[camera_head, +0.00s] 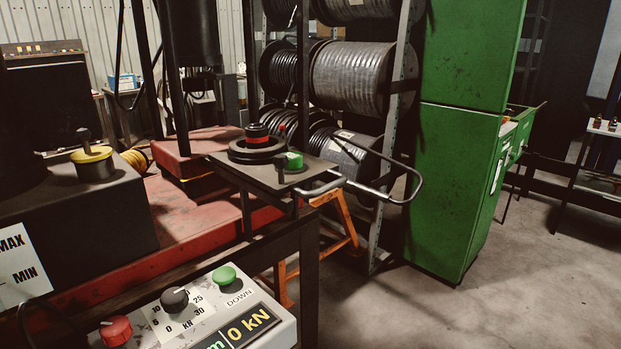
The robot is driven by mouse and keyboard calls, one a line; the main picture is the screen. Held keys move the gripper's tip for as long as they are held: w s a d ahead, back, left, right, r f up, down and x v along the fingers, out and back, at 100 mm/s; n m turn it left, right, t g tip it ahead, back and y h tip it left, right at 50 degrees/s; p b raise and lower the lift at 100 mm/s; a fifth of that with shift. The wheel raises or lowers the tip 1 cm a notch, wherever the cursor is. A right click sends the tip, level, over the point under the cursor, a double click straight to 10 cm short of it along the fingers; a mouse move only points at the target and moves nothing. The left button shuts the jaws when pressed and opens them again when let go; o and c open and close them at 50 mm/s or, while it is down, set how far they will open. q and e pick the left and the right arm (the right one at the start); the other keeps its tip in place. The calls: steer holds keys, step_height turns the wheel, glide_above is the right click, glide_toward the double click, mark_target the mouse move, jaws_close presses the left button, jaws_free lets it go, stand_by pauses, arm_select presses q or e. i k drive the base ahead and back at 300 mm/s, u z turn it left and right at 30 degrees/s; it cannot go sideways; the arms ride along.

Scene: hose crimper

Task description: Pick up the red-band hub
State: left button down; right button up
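The red-band hub (257,140) is a short black cylinder with a red band round it. It stands upright on or in a wide black ring (256,152), and I cannot tell which. The ring lies on a small dark raised tray (238,164) in the middle of the view. Neither of my grippers is in view, and nothing is seen touching the hub.
A bent metal handle (415,190) sticks out right of the tray. A control box (200,312) with knobs is at the front. A yellow-topped black cylinder (93,162) stands on a dark block at left. A green cabinet (455,185) and hose reels (352,75) stand behind. Floor at right is clear.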

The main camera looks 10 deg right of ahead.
mark_target(255, 138)
steer(key=u, duration=4.15)
steer(key=k, duration=2.55)
steer(key=z, duration=1.4)
